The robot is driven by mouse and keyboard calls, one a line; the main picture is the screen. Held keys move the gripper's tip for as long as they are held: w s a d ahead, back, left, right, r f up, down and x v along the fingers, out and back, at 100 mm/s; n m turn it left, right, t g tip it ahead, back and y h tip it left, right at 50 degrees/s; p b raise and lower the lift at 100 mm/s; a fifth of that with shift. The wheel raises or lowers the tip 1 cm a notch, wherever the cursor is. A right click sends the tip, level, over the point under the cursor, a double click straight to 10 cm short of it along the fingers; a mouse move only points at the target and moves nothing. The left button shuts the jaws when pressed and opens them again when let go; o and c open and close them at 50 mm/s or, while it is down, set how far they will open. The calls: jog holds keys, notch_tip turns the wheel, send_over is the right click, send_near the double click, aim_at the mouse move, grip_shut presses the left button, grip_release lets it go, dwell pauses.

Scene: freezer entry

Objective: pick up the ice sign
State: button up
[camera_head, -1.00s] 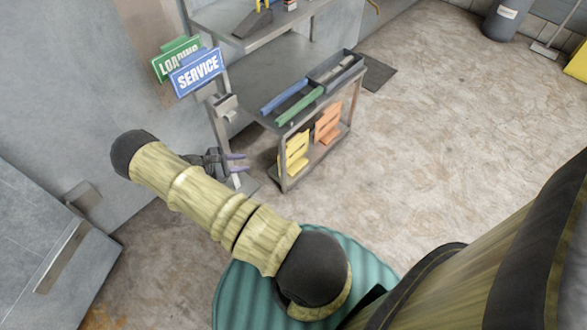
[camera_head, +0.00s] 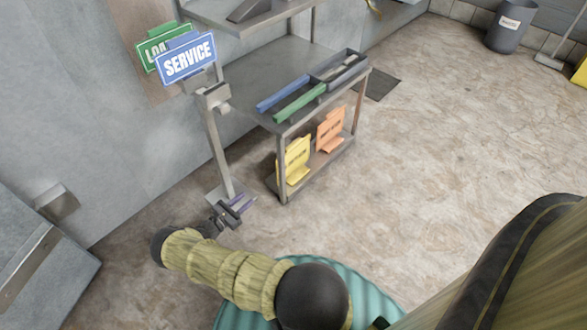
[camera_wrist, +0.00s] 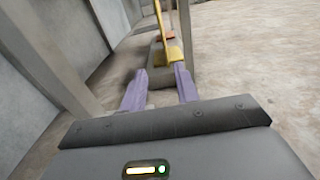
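No sign can be read as the ice sign; the small lettering is too blurred. A yellow sign (camera_head: 293,160) and an orange sign (camera_head: 331,131) stand upright on the lower shelf of the metal rack. In the wrist view, the yellow sign (camera_wrist: 175,48) shows edge-on beyond the fingers. My gripper (camera_head: 240,205), with purple fingers, is low, left of and in front of the rack, near the foot of the sign post. Its fingers (camera_wrist: 160,88) are apart with nothing held between them.
A post holds a blue SERVICE sign (camera_head: 186,59), with a green sign (camera_head: 160,50) partly hidden behind it. The rack (camera_head: 283,185) has blue and green strips and a grey tray (camera_head: 340,68) on its middle shelf. Open floor (camera_head: 450,160) lies to the right.

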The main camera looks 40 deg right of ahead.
jog(key=d+b, duration=0.4)
jog(key=d, duration=0.8)
jog(key=shift+w, duration=0.45)
jog(key=shift+d, duration=0.1)
jog(key=d+b, duration=0.2)
jog(key=d, duration=0.1)
jog(key=d+b, duration=0.2)
jog(key=shift+s+f, duration=0.1)
jog(key=shift+f, duration=0.25)
jog(key=shift+d+r, duration=0.1)
jog(key=shift+r, duration=0.05)
jog(key=shift+c, duration=0.2)
